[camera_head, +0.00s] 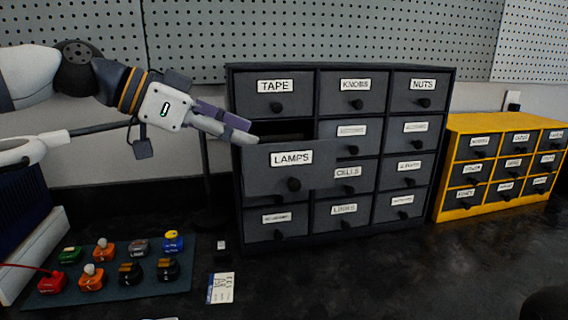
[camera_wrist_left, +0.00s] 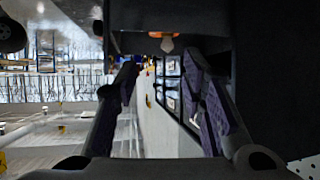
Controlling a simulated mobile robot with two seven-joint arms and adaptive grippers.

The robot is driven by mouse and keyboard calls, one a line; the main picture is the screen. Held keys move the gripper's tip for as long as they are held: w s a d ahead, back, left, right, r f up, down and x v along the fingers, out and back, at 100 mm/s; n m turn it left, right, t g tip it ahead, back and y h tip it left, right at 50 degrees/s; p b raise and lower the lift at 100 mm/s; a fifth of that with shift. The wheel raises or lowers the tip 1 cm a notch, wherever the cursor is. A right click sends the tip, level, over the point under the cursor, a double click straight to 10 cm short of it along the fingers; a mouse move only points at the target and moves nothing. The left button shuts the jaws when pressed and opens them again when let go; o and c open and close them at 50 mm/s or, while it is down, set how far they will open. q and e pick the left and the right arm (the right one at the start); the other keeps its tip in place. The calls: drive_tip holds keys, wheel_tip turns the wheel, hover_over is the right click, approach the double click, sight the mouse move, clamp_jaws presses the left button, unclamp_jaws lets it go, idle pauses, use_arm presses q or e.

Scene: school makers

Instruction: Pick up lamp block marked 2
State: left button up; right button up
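The LAMPS drawer (camera_head: 262,176) is pulled out of the dark cabinet. My left gripper (camera_head: 246,129) is at the drawer's upper left, its fingers pointing right across the opening. In the left wrist view its fingers (camera_wrist_left: 160,66) are apart with nothing between them. The drawer's inside is hidden in the head view. My right gripper is not seen.
The dark cabinet (camera_head: 345,69) has other closed labelled drawers. A yellow drawer cabinet (camera_head: 486,122) stands to its right. A dark mat (camera_head: 60,300) with several coloured blocks lies at the lower left, a printed card (camera_head: 221,288) beside it. The bench front is mostly clear.

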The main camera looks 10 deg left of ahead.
use_arm(q)
drive_tip(key=x, duration=0.4)
drive_tip(key=w+x, duration=0.1)
drive_tip(key=x, duration=0.2)
drive_tip(key=shift+a, duration=0.25)
drive_tip(key=shift+s+r, duration=0.1)
drive_tip(key=shift+c, duration=0.2)
clamp_jaws()
